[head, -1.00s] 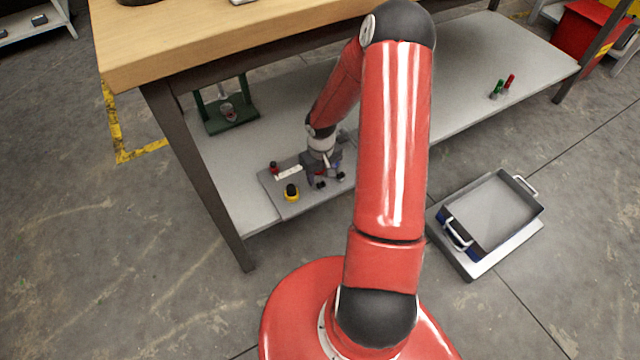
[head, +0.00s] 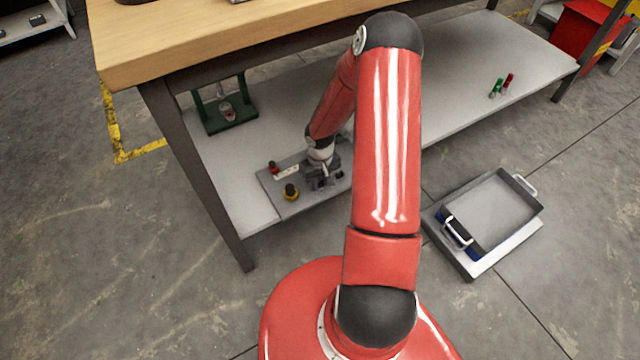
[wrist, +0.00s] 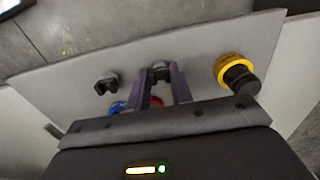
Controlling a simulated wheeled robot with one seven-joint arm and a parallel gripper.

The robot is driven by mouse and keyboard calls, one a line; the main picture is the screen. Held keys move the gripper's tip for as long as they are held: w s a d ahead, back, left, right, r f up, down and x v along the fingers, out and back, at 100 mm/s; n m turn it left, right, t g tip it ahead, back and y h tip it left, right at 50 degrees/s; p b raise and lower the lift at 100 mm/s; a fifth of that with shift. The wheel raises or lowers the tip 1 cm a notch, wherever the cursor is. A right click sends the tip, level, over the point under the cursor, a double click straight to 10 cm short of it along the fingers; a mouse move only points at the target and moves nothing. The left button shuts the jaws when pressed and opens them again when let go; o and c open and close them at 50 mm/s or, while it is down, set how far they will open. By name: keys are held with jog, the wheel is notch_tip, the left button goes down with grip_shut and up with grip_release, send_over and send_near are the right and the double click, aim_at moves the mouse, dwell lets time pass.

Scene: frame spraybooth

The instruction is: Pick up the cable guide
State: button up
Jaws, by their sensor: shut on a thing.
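My gripper (head: 324,182) is low over the grey panel (head: 270,186) on the lower shelf. In the wrist view its two fingers (wrist: 160,72) point at the panel (wrist: 190,45) and are shut on a small dark piece, the cable guide (wrist: 159,73). The cable guide sits between the fingertips, at or very near the panel surface; I cannot tell whether it touches. In the head view my gripper hides it. A similar black clip-like piece (wrist: 106,84) stands on the panel to the left in the wrist view.
A red knob (head: 273,167) is near. A blue part (wrist: 118,107) is partly hidden. A green stand (head: 222,108) is behind. The wooden tabletop (head: 190,45) overhangs the shelf.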

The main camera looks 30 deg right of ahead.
aim_at(321, 183)
notch_tip(321, 183, up, 10)
jog(key=p, duration=0.1)
dwell(0.4)
